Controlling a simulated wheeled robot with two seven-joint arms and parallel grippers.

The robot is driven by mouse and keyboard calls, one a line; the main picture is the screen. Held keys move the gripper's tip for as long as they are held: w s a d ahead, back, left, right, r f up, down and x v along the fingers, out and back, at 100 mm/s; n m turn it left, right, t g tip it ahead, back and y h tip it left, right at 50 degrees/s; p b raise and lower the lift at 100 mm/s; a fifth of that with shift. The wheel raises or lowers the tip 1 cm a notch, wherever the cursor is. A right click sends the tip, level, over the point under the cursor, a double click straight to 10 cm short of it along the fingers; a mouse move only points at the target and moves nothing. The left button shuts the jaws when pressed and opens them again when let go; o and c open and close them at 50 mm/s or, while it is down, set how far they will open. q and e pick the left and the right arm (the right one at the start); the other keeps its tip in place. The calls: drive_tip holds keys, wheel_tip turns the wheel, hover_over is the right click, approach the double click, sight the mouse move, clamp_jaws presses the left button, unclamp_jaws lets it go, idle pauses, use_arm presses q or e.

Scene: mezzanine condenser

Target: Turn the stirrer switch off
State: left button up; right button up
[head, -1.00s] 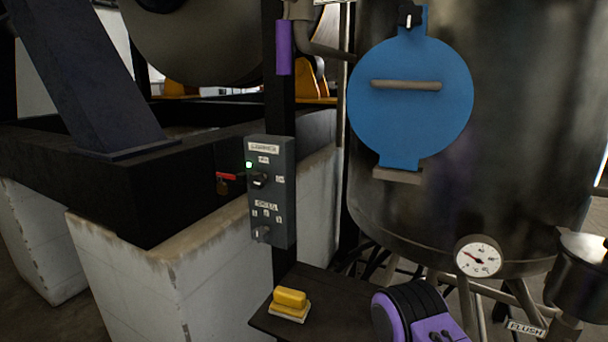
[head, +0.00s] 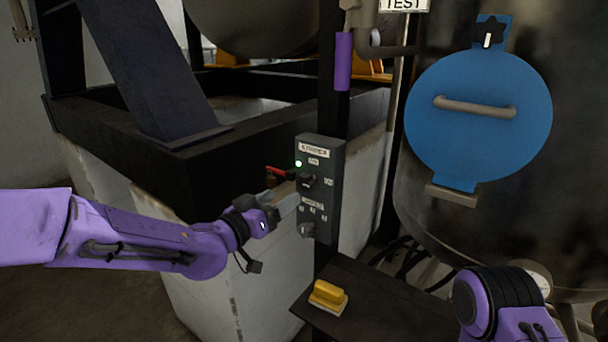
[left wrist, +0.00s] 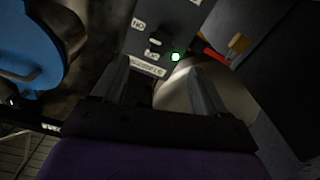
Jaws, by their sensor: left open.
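The grey control box (head: 330,220) is fixed to a dark post and has a label at its top that reads like STIRRER. Below the label are a lit green lamp (head: 298,163) and the dark stirrer switch (head: 306,181). A second knob (head: 306,230) sits near the bottom of the box. My left gripper (head: 284,204) is just left of the box face, near the switch. In the left wrist view my open, empty left gripper (left wrist: 167,88) points at the box, with the stirrer switch (left wrist: 158,41) beyond the fingertips; contact is not visible. My right gripper is out of view.
A red-handled item (head: 279,171) is left of the box. A yellow block (head: 328,296) lies on the dark shelf (head: 375,305) below. The tank with a blue round cover (head: 478,120) stands right. A pale concrete block (head: 205,265) is behind my left arm.

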sight(303, 184)
use_arm(q)
drive_tip(key=p+x, duration=0.3)
drive_tip(key=x, duration=0.6)
drive_tip(key=shift+w+d, duration=0.2)
drive_tip(key=shift+w, duration=0.1)
drive_tip(key=shift+w+d+f, duration=0.15)
drive_tip(key=shift+w, duration=0.15)
drive_tip(key=c, duration=1.1)
